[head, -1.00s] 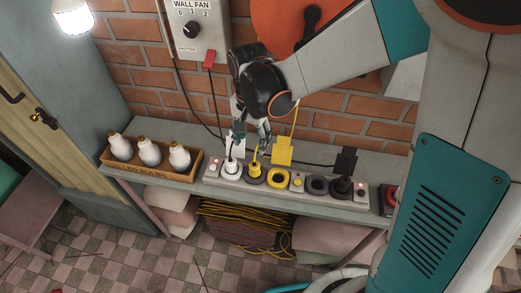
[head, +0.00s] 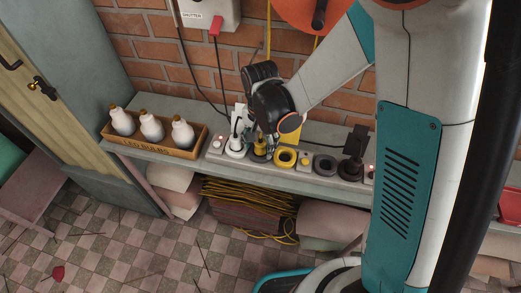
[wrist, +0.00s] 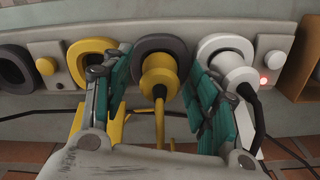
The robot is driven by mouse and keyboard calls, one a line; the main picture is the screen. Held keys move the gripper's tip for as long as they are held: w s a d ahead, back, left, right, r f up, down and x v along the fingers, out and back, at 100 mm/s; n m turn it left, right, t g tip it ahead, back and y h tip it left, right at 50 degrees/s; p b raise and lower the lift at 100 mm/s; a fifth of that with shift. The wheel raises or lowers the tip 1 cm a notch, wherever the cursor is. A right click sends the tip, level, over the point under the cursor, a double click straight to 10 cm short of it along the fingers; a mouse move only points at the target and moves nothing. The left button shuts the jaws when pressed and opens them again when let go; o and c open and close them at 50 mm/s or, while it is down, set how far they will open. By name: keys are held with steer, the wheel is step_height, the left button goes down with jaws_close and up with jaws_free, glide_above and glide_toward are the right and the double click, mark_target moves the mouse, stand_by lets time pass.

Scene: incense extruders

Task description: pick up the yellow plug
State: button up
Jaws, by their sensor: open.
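The yellow plug (wrist: 158,78) sits in a dark grey round socket of the power strip, its yellow cord hanging towards the camera in the wrist view. In the head view the yellow plug (head: 260,147) is partly hidden by my gripper. My gripper (wrist: 150,95) is open, with one teal-padded finger on each side of the plug. The right finger lies between the yellow plug and the white plug (wrist: 228,72). In the head view my gripper (head: 256,138) is low over the strip. I cannot tell whether either finger touches the yellow plug.
The white plug stands close beside the right finger. An empty yellow socket (head: 285,157) and a black plug (head: 351,168) are farther right in the head view. A wooden box (head: 185,152) of several bulbs stands left. A brick wall (head: 345,100) is behind.

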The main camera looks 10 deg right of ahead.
steer(key=shift+f, duration=0.35)
steer(key=shift+r, duration=0.1)
steer(key=c, duration=1.2)
steer(key=shift+o, duration=0.2)
